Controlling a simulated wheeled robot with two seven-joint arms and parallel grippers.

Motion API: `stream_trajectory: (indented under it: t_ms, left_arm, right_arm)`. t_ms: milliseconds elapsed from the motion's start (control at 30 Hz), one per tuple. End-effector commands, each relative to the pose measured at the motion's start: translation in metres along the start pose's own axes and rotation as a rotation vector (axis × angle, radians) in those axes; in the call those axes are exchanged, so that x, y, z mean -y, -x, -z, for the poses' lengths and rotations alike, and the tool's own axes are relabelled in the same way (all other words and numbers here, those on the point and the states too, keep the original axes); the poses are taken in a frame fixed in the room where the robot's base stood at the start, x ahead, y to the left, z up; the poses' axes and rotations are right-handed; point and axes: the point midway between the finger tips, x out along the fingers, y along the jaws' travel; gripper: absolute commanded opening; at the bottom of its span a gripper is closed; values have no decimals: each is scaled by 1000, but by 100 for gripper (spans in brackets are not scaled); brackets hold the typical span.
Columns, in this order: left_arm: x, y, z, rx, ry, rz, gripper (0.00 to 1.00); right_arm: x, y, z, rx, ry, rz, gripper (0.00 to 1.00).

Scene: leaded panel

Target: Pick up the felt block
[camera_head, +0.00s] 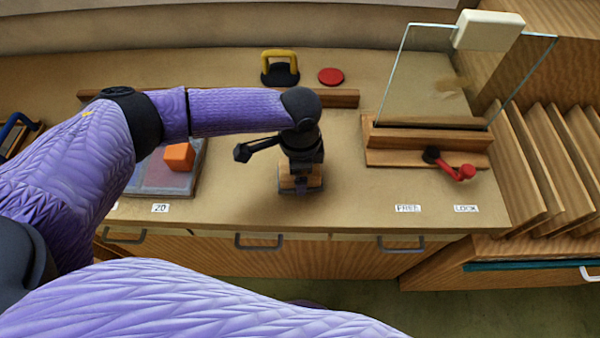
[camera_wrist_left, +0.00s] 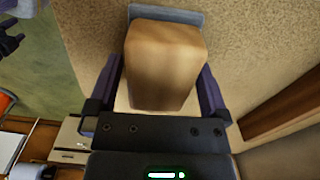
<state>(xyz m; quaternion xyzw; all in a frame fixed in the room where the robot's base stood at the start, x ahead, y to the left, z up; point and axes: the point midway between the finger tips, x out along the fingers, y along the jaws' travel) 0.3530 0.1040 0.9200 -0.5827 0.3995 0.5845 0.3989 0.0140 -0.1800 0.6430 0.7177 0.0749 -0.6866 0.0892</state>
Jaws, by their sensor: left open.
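The felt block is a tan, wood-coloured block (camera_head: 300,184) with a blue-grey layer, on the bench below my left gripper (camera_head: 301,172). In the left wrist view the block (camera_wrist_left: 163,62) fills the space between the two fingers, and the blue-grey layer shows beyond its far end. My left gripper is open, with one finger on each side of the block. I cannot tell whether either finger touches it. The gripper hides much of the block from the head camera.
An orange cube (camera_head: 179,157) sits on the panel (camera_head: 160,180) at left. A yellow-handled tool (camera_head: 280,68) and red disc (camera_head: 331,76) lie behind. At right, a glass sheet (camera_head: 430,75) stands in a wooden holder (camera_head: 420,139) with a red lever (camera_head: 458,170). Bench front is clear.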

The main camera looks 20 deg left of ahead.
Motion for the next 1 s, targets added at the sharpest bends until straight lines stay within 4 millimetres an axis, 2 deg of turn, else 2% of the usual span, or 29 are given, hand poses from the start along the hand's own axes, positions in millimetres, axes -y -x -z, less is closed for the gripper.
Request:
stream_trajectory:
  t_ms: [233, 633, 867, 1000]
  left_arm:
    - [0, -3, 0, -1, 0, 1, 100]
    - [0, -3, 0, -1, 1, 1, 16]
    - [0, 1, 0, -2, 1, 2, 16]
    - [1, 35, 0, -5, 1, 5, 16]
  right_arm:
    - [-1, 0, 1, -3, 1, -1, 59]
    - [-1, 0, 2, -6, 2, -1, 59]
    - [0, 1, 3, -7, 2, 0, 59]
    - [0, 15, 5, -10, 2, -1, 59]
